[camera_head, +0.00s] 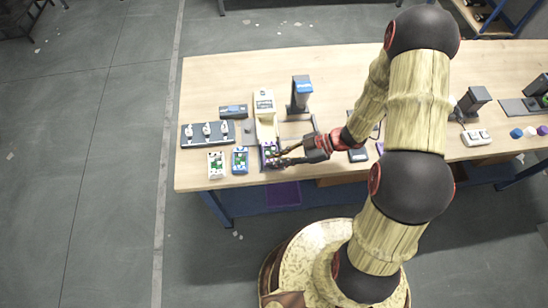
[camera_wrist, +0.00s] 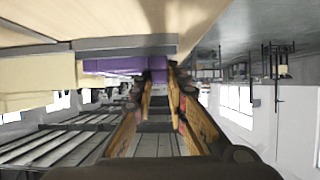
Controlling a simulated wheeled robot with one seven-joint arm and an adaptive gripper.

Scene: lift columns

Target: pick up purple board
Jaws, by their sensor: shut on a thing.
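The purple board (camera_head: 267,162) is at the front edge of the wooden table, just right of the white and blue boards. It also shows in the wrist view as a purple block (camera_wrist: 115,66). My gripper (camera_head: 277,156) reaches it from the right, and its two fingers are shut on the board's right side. In the wrist view the fingertips (camera_wrist: 158,76) meet at the purple block's right end. The board is small in the head view, so I cannot tell whether it is clear of the tabletop.
A white board (camera_head: 216,165) and a blue board (camera_head: 240,160) lie close by on the left. Behind are a dark tray with several parts (camera_head: 208,134), a cream device (camera_head: 265,115) and a grey stand (camera_head: 299,95). A purple bin (camera_head: 284,194) is below the table edge.

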